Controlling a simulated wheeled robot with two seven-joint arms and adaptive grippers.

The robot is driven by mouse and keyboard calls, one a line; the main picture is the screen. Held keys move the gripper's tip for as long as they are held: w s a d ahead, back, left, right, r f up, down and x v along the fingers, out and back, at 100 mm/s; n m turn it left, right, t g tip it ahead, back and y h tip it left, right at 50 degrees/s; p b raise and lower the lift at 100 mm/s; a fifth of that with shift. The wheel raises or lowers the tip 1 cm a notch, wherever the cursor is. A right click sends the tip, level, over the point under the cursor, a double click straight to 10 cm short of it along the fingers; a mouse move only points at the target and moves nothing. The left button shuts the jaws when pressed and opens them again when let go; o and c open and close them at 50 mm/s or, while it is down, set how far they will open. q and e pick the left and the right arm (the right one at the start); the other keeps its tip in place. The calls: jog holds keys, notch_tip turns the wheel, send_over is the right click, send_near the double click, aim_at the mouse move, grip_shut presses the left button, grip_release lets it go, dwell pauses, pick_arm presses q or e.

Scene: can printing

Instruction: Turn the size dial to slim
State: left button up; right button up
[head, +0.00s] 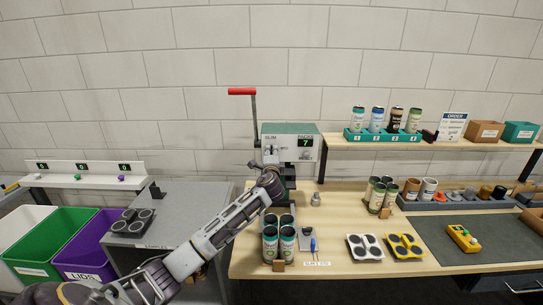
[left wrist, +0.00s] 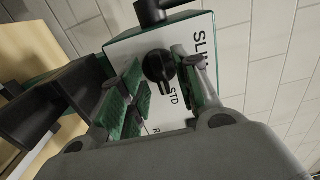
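The machine (head: 290,145) has a white front panel with the words SLIM and PACKS and a display reading 7. In the left wrist view its black size dial (left wrist: 159,66) sits on the panel (left wrist: 178,40), with SLIM and STD printed beside it; a third label is mostly hidden. I cannot tell exactly which label the dial points to. My left gripper (head: 268,166) is at the machine's lower front. In the left wrist view my left gripper (left wrist: 165,90) is open, its green-padded fingers on either side of the dial; contact is unclear. My right gripper is not in view.
A red-handled lever (head: 242,92) rises at the machine's left. Several cans (head: 270,240) stand on the bench below my forearm, beside a screwdriver (head: 313,246). A shelf (head: 440,146) with more cans is at right. Bins (head: 50,245) stand at left.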

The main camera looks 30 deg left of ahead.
pick_arm(q)
jog(key=shift+c, duration=0.5)
grip_shut()
